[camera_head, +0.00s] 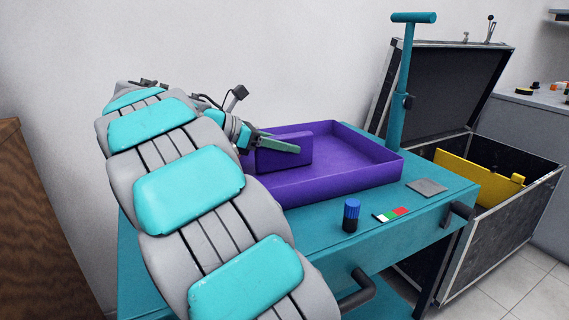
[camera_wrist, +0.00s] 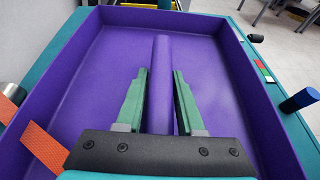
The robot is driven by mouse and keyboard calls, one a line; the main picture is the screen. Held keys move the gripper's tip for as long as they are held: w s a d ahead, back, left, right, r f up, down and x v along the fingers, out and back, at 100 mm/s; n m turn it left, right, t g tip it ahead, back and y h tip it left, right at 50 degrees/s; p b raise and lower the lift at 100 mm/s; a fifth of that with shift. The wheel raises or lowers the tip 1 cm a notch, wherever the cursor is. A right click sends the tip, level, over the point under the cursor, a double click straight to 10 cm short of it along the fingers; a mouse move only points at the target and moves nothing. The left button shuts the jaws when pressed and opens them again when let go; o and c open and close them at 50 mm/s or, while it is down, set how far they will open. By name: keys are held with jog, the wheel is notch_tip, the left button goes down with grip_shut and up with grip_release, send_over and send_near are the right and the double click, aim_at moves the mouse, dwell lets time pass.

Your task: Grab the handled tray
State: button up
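The handled tray (camera_head: 345,182) is a purple open box on the teal cart top, with an upright purple handle (camera_head: 296,158) in its middle. In the wrist view the tray (camera_wrist: 105,62) fills most of the picture, and its handle (camera_wrist: 162,58) runs up the centre. My gripper (camera_wrist: 162,76) has its green fingers on either side of the handle, with a visible gap on both sides. The gripper is open. In the head view one finger of my gripper (camera_head: 297,149) shows in front of the handle; the other is hidden.
The teal cart (camera_head: 395,232) carries a blue and black cylinder (camera_head: 351,215), a coloured card (camera_head: 391,215) and a grey square (camera_head: 427,187) near its front edge. An open black case (camera_head: 490,225) is at right.

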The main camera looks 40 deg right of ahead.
grip_shut()
dwell(0.9)
